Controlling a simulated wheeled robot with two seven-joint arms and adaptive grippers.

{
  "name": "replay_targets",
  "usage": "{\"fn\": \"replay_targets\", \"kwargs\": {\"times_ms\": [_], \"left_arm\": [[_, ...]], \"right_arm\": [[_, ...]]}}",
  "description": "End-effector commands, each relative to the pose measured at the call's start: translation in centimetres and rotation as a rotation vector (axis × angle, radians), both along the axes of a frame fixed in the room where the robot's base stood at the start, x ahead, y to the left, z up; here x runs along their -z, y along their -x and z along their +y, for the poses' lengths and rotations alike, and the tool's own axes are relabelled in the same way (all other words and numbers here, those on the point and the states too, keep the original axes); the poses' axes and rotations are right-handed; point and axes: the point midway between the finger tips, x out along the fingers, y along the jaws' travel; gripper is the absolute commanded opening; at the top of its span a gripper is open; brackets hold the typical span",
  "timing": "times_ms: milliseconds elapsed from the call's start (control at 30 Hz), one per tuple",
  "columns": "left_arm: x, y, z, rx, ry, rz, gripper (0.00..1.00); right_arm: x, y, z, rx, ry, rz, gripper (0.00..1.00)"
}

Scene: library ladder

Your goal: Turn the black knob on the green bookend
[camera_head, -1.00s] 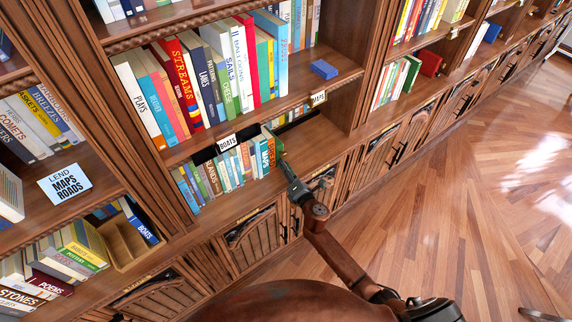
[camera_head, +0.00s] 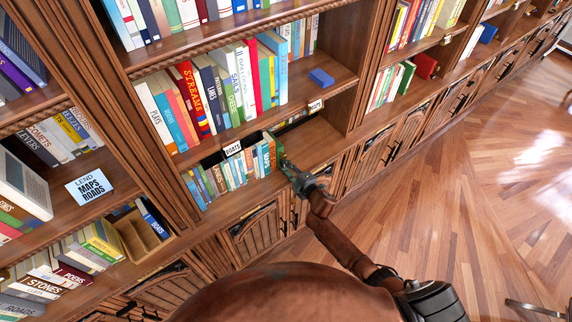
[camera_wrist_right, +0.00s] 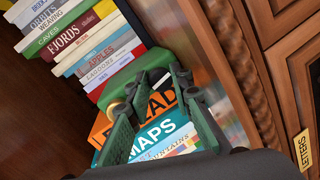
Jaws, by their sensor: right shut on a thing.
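The green bookend (camera_head: 278,152) stands at the right end of the lower book row, beside the books. In the right wrist view its green body (camera_wrist_right: 150,62) shows behind my fingers. My right gripper (camera_head: 284,162) is at the bookend. In the wrist view its two fingers (camera_wrist_right: 155,84) reach to the bookend, and the dark black knob (camera_wrist_right: 156,76) is between their tips, mostly hidden by them. The fingers are shut on it. How far the knob is turned cannot be seen. My left gripper is not in view.
Books titled ROAD and MAPS (camera_wrist_right: 150,135) lie close to the fingers. A shelf above holds upright books and a blue block (camera_head: 321,78). Cabinet doors (camera_head: 255,232) are below the row. Open wooden floor (camera_head: 470,200) lies to the right.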

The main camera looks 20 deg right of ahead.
Motion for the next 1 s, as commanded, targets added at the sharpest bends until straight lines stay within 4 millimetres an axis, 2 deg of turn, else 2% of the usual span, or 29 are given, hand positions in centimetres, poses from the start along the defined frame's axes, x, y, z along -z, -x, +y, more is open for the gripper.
{"fn": "replay_targets", "kwargs": {"times_ms": [333,867,900,1000], "left_arm": [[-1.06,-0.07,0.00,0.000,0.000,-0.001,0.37],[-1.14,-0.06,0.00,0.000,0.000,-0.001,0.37],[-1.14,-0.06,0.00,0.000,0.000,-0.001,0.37],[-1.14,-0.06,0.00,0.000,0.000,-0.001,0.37]], "right_arm": [[0.27,0.12,-0.07,0.000,-0.127,0.052,0.00],[0.40,0.16,-0.04,0.001,-0.149,0.060,0.00],[0.40,0.16,-0.04,0.001,-0.149,0.060,0.22],[0.36,0.15,-0.05,0.001,-0.148,0.059,0.29]]}}
